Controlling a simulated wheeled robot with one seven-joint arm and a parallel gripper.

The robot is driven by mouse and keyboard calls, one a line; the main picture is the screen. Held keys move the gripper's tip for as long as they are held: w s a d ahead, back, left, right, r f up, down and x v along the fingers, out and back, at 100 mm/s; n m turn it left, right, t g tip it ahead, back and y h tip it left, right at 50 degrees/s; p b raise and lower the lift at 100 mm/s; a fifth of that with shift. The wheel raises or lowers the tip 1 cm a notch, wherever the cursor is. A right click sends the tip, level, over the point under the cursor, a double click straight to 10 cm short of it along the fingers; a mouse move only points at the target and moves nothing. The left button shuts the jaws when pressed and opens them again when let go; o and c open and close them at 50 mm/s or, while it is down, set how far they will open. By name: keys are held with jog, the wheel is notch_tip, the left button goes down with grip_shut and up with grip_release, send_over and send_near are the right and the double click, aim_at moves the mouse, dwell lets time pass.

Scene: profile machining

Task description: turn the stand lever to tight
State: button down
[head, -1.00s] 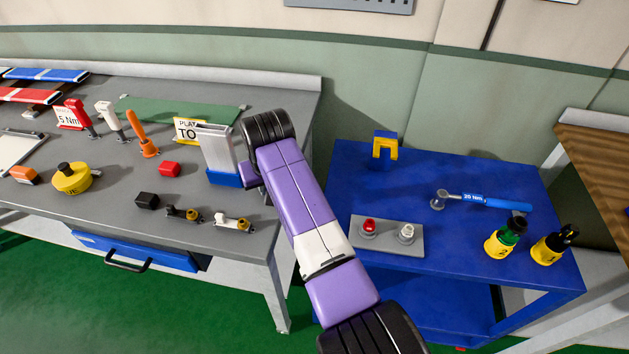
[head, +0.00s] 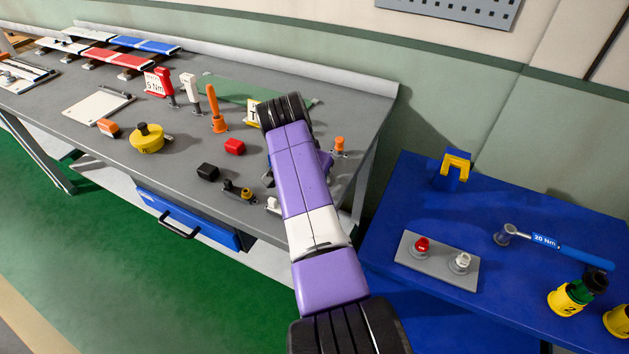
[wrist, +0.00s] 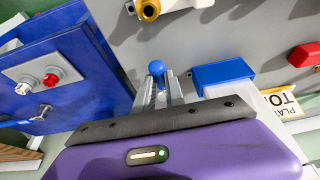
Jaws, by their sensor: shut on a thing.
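In the wrist view, my gripper (wrist: 161,86) has its two fingers closed around a small blue ball knob (wrist: 156,68), which appears to be the end of the stand lever. The knob shows at the fingertips; the lever's shaft is hidden by the fingers. Beside it is a blue block (wrist: 222,73) with a pale upright part, which looks like the stand. In the head view my purple arm reaches over the right end of the grey bench and hides the gripper, knob and most of the stand. No tight or loose mark is readable.
The grey bench (head: 110,150) holds a red block (head: 234,147), a black block (head: 207,172), a yellow round fixture (head: 147,140) and an orange-handled tool (head: 215,110). A blue cart (head: 400,215) at right carries a torque wrench (head: 555,246) and a button plate (head: 437,262).

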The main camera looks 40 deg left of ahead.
jog(key=shift+a, duration=0.1)
jog(key=c, duration=1.4)
grip_release()
jog(key=v, duration=0.7)
jog(key=shift+r, duration=0.4)
jog(key=shift+s, duration=0.2)
